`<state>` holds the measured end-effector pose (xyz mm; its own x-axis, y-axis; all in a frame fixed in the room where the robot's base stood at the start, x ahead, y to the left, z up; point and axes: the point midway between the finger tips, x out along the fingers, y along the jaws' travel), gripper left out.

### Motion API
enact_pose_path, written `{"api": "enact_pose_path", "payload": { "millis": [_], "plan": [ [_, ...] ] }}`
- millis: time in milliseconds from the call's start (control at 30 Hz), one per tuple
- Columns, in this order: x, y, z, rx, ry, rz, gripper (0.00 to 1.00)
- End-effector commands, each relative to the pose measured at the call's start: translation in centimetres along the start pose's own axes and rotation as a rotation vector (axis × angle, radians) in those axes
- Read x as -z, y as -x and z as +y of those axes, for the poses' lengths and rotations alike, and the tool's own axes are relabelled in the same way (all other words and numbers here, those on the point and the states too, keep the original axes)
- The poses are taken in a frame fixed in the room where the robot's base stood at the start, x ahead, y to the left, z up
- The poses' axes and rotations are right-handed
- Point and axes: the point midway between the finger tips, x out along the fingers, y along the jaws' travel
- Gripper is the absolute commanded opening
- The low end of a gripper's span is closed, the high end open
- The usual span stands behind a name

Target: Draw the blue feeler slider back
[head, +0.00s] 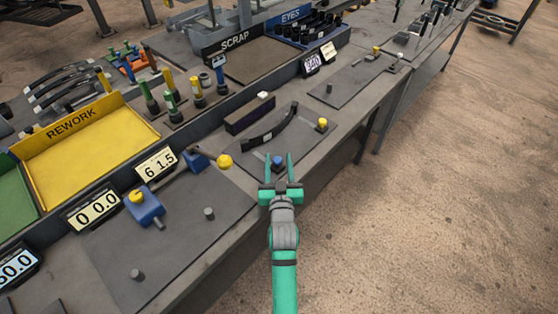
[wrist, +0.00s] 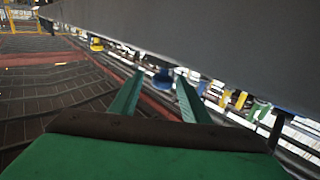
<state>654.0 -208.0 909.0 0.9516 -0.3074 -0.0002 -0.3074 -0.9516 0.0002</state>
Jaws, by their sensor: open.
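A small blue knob (head: 278,160), which looks like the feeler slider, sits at the front end of the dark plate with the curved black strip. My green gripper (head: 279,157) is open at the bench's front edge, with its two fingers on either side of the knob in the head view. In the wrist view the gripper (wrist: 160,76) has a blue piece (wrist: 163,78) showing between and beyond its fingertips. Contact cannot be told. The curved black strip (head: 272,130) lies just behind the knob, and a yellow knob (head: 322,124) stands to its right.
To the left are a blue block (head: 150,212) with a yellow knob, another blue piece (head: 195,160) with a yellow ball (head: 225,161), and short grey pegs (head: 209,213). Number displays and the yellow REWORK tray (head: 125,133) stand behind. Open floor (head: 450,200) lies right of the bench.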

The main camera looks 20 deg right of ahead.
Motion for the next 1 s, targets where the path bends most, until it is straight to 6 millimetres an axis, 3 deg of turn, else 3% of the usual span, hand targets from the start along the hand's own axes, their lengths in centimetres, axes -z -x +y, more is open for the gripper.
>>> {"api": "enact_pose_path", "payload": {
  "millis": [400,600,1000],
  "plan": [
    [-0.1,6.8,0.1,-0.002,0.001,-0.002,0.42],
    [-0.1,9.2,0.2,-0.003,0.001,-0.002,0.42],
    [0.0,10.3,0.2,-0.003,0.000,-0.001,0.42]
  ]
}}
